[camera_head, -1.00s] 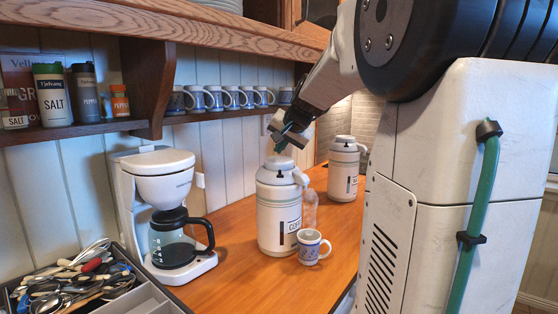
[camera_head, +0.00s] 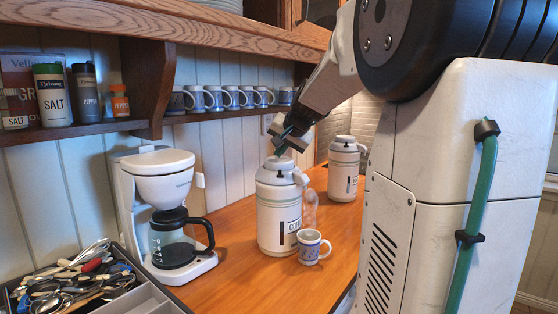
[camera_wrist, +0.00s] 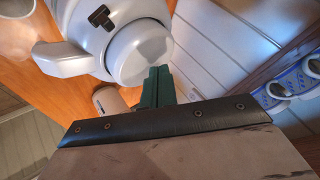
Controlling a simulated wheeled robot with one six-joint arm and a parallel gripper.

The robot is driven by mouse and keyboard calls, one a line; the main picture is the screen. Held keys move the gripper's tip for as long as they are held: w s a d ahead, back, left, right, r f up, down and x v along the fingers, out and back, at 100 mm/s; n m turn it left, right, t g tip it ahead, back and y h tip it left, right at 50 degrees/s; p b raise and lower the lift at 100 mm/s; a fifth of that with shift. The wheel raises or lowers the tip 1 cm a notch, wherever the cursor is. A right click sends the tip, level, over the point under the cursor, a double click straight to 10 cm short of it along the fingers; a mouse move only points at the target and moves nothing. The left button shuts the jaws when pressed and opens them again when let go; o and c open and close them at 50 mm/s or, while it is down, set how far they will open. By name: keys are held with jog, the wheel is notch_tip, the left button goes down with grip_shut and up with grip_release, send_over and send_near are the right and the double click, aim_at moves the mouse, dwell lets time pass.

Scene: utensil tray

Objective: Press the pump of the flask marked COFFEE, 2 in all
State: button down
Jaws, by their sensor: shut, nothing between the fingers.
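The near flask (camera_head: 278,210) is white with a grey lid, and its label shows letters that look like "CO", turned partly away. Its round pump top (camera_head: 279,163) is on the lid; in the wrist view the pump top (camera_wrist: 140,52) is large and close. My gripper (camera_head: 281,151) is shut and empty, pointing down just over the pump top. In the wrist view its green fingers (camera_wrist: 158,80) overlap the edge of the pump top; I cannot tell whether they touch it. A second, similar flask (camera_head: 343,172) stands behind to the right, its label unreadable.
A patterned mug (camera_head: 311,246) stands in front of the near flask, and a clear bottle (camera_head: 310,208) is beside it. A coffee maker (camera_head: 165,210) and a utensil tray (camera_head: 145,298) are at left. A shelf (camera_head: 215,114) with mugs runs along the wall.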

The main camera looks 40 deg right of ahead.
aim_at(281, 160)
jog(key=shift+f, duration=1)
dwell(0.8)
jog(key=shift+r, duration=1.45)
jog(key=shift+r, duration=0.1)
jog(key=shift+r, duration=2.45)
